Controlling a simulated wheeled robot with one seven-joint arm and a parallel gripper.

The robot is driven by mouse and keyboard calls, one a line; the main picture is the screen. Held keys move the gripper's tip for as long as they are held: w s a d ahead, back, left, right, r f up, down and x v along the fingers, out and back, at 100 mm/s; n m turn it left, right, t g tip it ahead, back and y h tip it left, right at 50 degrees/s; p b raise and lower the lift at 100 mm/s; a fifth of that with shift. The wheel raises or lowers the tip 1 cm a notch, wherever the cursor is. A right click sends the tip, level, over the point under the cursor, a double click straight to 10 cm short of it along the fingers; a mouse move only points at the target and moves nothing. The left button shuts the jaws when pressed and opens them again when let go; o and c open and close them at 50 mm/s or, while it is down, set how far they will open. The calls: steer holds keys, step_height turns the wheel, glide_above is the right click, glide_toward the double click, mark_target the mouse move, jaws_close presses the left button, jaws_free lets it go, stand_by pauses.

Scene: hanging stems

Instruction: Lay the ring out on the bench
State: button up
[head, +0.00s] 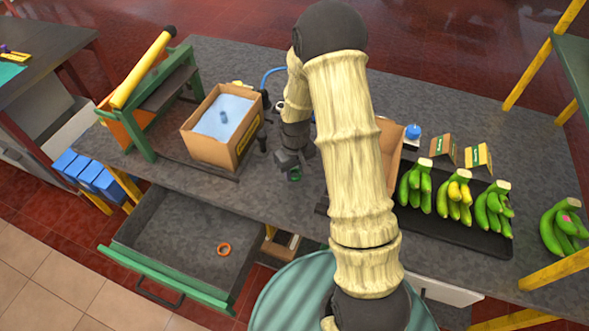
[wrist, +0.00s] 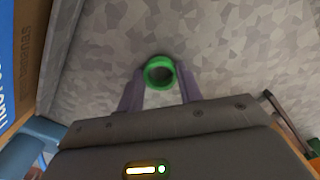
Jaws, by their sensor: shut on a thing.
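My gripper (head: 288,165) is shut on a green ring (head: 294,176) over the front part of the grey bench (head: 262,196). In the wrist view the ring (wrist: 149,74) sits between the two fingertips, with its opening towards the camera. The mottled grey surface shows beyond it; I cannot tell whether the ring touches it. An orange ring (head: 224,249) lies in the open drawer (head: 180,246) below the bench, apart from my gripper.
A cardboard box (head: 208,150) with a pale blue top stands left of my gripper. A green frame with a yellow roller (head: 143,70) is further left. Bunches of bananas (head: 455,195) lie on a black tray at right. Bare bench lies in front of my gripper.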

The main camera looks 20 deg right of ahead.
steer(key=shift+a, duration=0.1)
steer(key=o, duration=0.9)
steer(key=shift+f, duration=0.1)
steer(key=shift+o, duration=0.2)
step_height(320, 180, up, 12)
steer(key=b, duration=0.1)
stand_by(0.3)
steer(key=s+r+m+t, duration=0.1)
steer(key=s+r, duration=0.1)
steer(key=s, duration=0.5)
steer(key=s+r+m+t, duration=0.1)
steer(key=s+r+m, duration=0.1)
steer(key=s, duration=0.5)
steer(key=shift+r+t, duration=0.3)
steer(key=shift+r, duration=0.2)
